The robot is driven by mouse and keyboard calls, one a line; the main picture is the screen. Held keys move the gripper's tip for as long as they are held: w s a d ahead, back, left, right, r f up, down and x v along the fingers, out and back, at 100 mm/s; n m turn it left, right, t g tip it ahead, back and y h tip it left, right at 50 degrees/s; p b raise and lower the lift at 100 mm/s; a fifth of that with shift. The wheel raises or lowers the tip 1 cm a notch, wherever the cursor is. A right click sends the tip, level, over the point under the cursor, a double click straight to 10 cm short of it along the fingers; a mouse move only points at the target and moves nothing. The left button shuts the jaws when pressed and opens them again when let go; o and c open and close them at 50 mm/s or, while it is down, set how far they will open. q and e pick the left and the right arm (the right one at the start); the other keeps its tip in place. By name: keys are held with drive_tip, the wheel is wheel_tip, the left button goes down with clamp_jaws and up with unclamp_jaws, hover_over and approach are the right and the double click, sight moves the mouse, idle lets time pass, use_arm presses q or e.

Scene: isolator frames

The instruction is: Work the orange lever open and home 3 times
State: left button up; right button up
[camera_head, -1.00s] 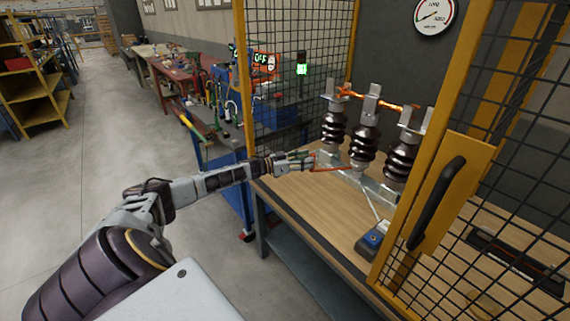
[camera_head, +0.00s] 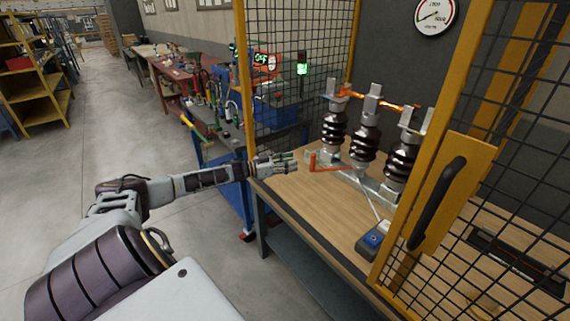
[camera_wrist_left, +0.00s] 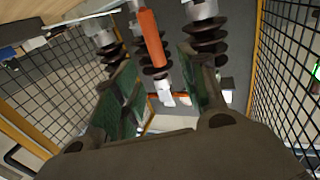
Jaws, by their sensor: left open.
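The orange lever (camera_head: 328,168) sticks out to the left from the base of the isolator frame (camera_head: 372,186), with a short upturned end. Three dark ribbed insulators (camera_head: 364,143) stand on that frame, with an orange bar (camera_head: 376,102) across their tops. My left gripper (camera_head: 292,164) is open and empty, just left of the lever's end, apart from it in the head view. In the left wrist view the orange lever (camera_wrist_left: 151,38) shows between and beyond the open green-padded fingers (camera_wrist_left: 160,95). My right gripper is not in view.
A yellow mesh cage surrounds the wooden bench (camera_head: 305,205), with a yellow door post and black handle (camera_head: 437,203) at right. A gauge (camera_head: 435,16) hangs behind.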

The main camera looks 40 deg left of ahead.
use_arm(q)
drive_tip(key=shift+v, duration=0.85)
idle(0.3)
